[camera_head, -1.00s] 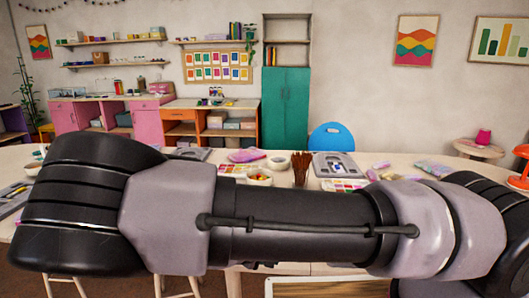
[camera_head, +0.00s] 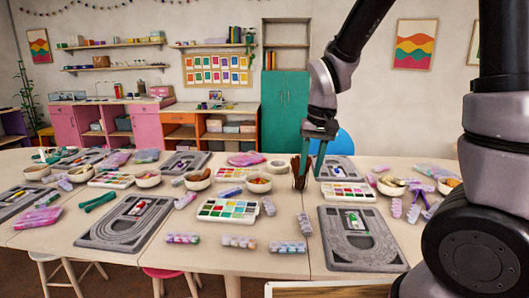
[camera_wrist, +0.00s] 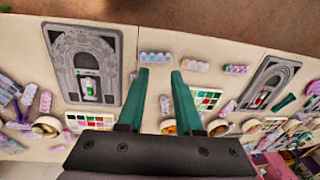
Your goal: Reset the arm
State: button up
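My arm is raised at the right of the head view and bends over the table. My gripper (camera_head: 318,160) points down above the table, near a cup of brown sticks (camera_head: 300,170). Its two green fingers are apart. In the wrist view my gripper (camera_wrist: 160,80) also shows its fingers spread, with only the table (camera_wrist: 158,30) and its things beyond, and nothing between them. Whether the fingertips touch anything below cannot be told.
Grey bead boards (camera_head: 100,243) and another (camera_head: 330,262) lie at the table's near side. Paint palettes (camera_head: 228,222), bowls (camera_head: 198,186) and several bead boxes (camera_head: 240,242) crowd the table (camera_head: 200,262). A blue chair (camera_head: 345,142) stands behind. Stools (camera_head: 60,272) stand in front.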

jog(key=s+d+r+m+t, duration=0.2)
jog(key=d+r, duration=0.4)
jog(key=r, duration=0.3)
jog(key=s+d+r+m+t, duration=0.2)
jog(key=s+d+r+t, duration=0.2)
jog(key=s+d+r, duration=0.3)
notch_tip(320, 180, up, 3)
jog(key=shift+s+f+y, duration=0.1)
jog(key=shift+s+y, duration=0.1)
jog(key=shift+y, duration=0.1)
